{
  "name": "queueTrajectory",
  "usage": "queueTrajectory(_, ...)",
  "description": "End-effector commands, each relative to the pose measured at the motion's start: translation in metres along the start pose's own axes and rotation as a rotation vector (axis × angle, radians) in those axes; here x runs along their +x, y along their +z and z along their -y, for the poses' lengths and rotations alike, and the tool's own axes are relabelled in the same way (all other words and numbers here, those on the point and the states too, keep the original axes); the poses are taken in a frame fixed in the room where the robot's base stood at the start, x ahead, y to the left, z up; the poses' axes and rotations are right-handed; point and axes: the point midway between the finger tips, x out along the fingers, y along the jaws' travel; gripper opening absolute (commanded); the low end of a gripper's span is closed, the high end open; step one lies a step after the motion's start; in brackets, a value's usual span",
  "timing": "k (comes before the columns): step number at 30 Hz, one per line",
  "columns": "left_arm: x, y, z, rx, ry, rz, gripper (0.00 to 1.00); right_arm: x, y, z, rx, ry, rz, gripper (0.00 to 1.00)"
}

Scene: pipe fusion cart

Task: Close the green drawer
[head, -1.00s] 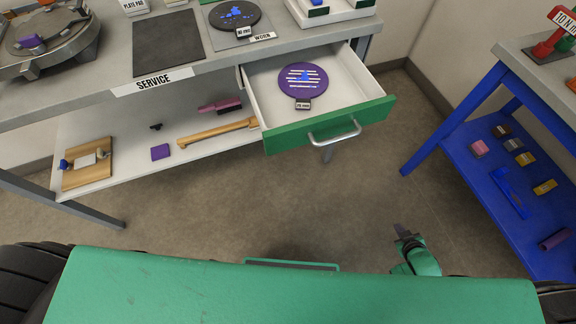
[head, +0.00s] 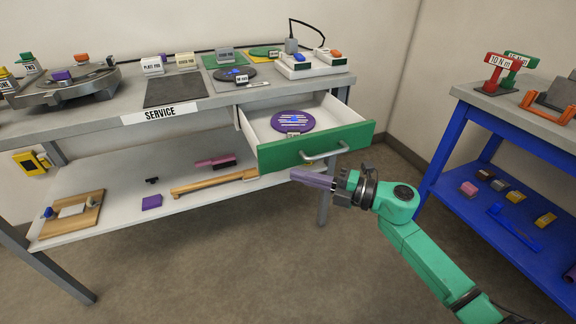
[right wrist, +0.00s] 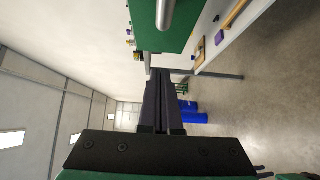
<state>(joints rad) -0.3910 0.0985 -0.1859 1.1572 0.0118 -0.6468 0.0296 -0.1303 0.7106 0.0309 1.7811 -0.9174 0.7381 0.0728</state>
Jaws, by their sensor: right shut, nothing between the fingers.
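The green drawer (head: 280,157) is pulled out of the service bench. Its white inside holds a round purple plate (head: 292,122), and a silver handle (head: 324,154) is on its front. My right gripper (head: 298,176) is shut and empty. It shows just below the handle in the head view, pointing left. In the right wrist view the shut fingers (right wrist: 161,75) lie just below the green drawer front (right wrist: 148,38) and its handle (right wrist: 166,12). I cannot tell whether they touch it. My left gripper is not in view.
The grey service bench (head: 106,119) has a lower white shelf (head: 120,220) with a wooden board, purple pieces and a tan bar. A blue cart (head: 445,145) with tools stands at the right. The floor between them is clear.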

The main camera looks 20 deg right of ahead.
Motion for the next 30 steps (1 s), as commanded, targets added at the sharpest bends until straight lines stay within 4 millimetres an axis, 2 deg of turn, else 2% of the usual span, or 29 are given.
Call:
queueTrajectory(2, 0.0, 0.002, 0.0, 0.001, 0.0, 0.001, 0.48, 0.018, 0.0, -0.002, -0.002, 0.004, 0.0, 0.0)
queueTrajectory(3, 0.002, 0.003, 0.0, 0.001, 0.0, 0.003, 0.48, 0.023, 0.008, -0.002, -0.002, 0.004, 0.003, 0.0)
queueTrajectory(9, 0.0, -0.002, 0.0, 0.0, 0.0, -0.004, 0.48, 0.041, 0.026, 0.0, 0.001, 0.001, 0.002, 0.0)
queueTrajectory(23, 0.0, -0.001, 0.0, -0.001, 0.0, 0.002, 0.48, 0.044, 0.029, 0.0, 0.002, 0.001, 0.001, 0.0)
queueTrajectory(30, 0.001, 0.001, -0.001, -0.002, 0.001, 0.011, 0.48, 0.051, 0.037, 0.001, 0.001, 0.001, 0.002, 0.0)
